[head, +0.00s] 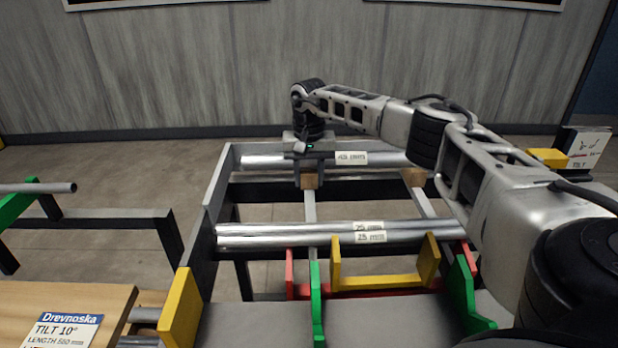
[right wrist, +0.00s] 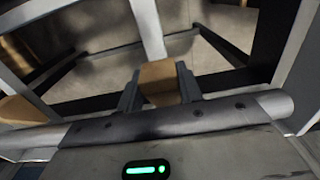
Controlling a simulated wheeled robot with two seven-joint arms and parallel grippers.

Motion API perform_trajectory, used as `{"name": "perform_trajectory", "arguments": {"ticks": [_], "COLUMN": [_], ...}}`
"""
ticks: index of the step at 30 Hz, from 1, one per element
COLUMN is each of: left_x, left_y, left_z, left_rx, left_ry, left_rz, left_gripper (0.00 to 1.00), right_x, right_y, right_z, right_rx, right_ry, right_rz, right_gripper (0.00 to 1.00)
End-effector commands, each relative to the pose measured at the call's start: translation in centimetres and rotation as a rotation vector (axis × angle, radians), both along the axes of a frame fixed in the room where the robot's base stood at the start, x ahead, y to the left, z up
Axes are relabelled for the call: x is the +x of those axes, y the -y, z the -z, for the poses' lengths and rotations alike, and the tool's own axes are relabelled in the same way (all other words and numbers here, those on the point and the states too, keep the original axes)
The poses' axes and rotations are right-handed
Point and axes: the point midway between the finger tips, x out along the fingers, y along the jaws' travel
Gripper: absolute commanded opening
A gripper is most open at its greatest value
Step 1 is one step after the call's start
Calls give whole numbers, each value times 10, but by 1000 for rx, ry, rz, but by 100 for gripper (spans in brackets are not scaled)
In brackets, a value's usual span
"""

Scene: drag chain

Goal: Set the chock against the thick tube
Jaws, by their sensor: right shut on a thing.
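A wooden chock (head: 310,181) is between the fingers of my right gripper (head: 309,172), at the near side of the thick tube (head: 375,159). In the right wrist view the chock (right wrist: 160,82) sits between both dark fingertips, and the gripper is shut on it. There the thick tube (right wrist: 262,104) runs across below the fingers, partly hidden by the gripper. I cannot tell whether the chock touches the tube. A second wooden block (head: 413,177) sits at the tube's near side further right. My left gripper is not in view.
Two thinner labelled tubes (head: 270,236) lie across the rack nearer to me. Green, red and yellow brackets (head: 385,281) stand in front of them. A wooden board with a tilt label (head: 68,329) is at the lower left. Floor shows between the rack rails.

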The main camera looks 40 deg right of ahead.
Motion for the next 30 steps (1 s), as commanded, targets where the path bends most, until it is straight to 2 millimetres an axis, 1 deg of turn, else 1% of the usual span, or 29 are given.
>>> {"name": "perform_trajectory", "arguments": {"ticks": [9,10,11,12,13,20,23,26,29,30], "left_x": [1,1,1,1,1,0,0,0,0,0], "left_y": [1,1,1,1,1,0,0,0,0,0], "left_z": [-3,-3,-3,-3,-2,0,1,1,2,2], "left_rx": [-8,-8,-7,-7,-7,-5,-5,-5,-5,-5], "left_ry": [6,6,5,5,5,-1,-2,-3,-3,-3], "left_rz": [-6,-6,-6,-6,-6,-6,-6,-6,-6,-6], "left_gripper": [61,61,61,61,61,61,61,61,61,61], "right_x": [1,1,1,1,1,0,1,1,1,1], "right_y": [0,0,0,0,0,1,1,1,1,1], "right_z": [0,0,0,0,0,0,-3,-14,-33,-42], "right_rx": [1,1,1,1,1,0,1,0,0,0], "right_ry": [1,1,1,1,1,0,1,4,6,6], "right_rz": [0,0,0,0,0,0,0,0,-1,0], "right_gripper": [14,39,47,58,61,61,61,61,61,61]}}
